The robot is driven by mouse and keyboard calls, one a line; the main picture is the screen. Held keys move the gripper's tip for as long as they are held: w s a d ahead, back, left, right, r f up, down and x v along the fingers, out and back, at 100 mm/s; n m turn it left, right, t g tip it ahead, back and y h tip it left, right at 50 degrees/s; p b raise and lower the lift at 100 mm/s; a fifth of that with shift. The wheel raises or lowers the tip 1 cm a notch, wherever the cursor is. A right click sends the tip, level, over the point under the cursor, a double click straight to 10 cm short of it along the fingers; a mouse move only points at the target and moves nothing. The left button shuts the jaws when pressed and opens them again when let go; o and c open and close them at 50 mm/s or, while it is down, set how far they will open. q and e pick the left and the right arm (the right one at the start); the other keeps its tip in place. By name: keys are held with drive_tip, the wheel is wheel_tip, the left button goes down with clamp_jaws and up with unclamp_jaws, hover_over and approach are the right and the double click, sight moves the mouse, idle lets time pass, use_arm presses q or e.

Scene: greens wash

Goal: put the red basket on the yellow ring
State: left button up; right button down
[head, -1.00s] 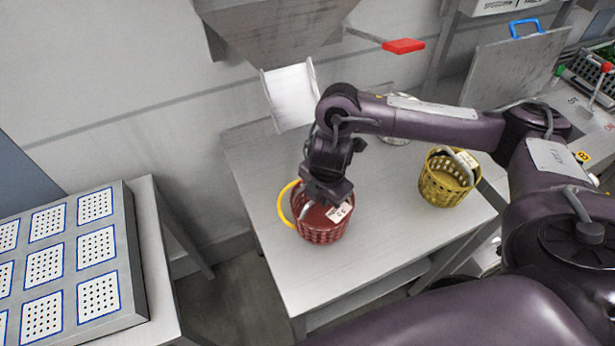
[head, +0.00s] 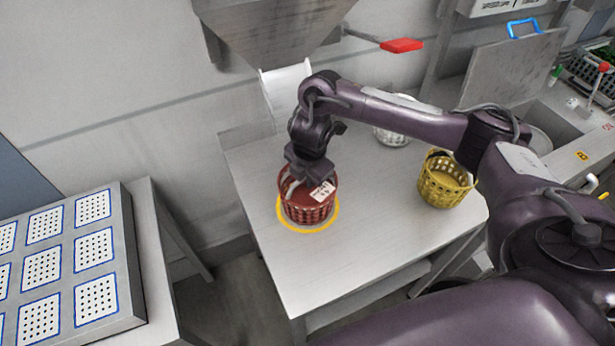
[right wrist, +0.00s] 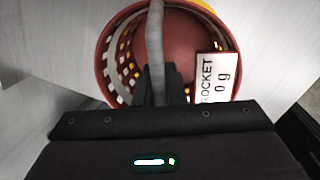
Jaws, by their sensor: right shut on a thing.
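The red basket (head: 308,205) is upright over the yellow ring (head: 334,222) on the grey table; the ring shows around its base on the left, front and right. I cannot tell whether the basket touches the table. My right gripper (head: 298,178) is above the basket, shut on its grey handle. In the right wrist view the gripper (right wrist: 155,90) grips the handle (right wrist: 155,40), and the basket rim (right wrist: 106,35) and a white label (right wrist: 216,78) show; the basket looks empty. A bit of the yellow ring (right wrist: 228,10) shows at the top. My left gripper is not in view.
A yellow basket (head: 443,186) stands at the table's right side, and a white basket (head: 392,136) stands behind my right arm. A hopper with a white chute (head: 287,88) hangs over the table's back edge. The table's front (head: 340,270) is clear.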

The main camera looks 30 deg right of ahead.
drive_tip(key=c, duration=1.5)
unclamp_jaws()
drive_tip(key=shift+f, duration=0.15)
wheel_tip(320, 180, up, 12)
drive_tip(key=s+p, duration=0.2)
drive_tip(key=p, duration=0.3)
drive_tip(key=shift+a, duration=0.3)
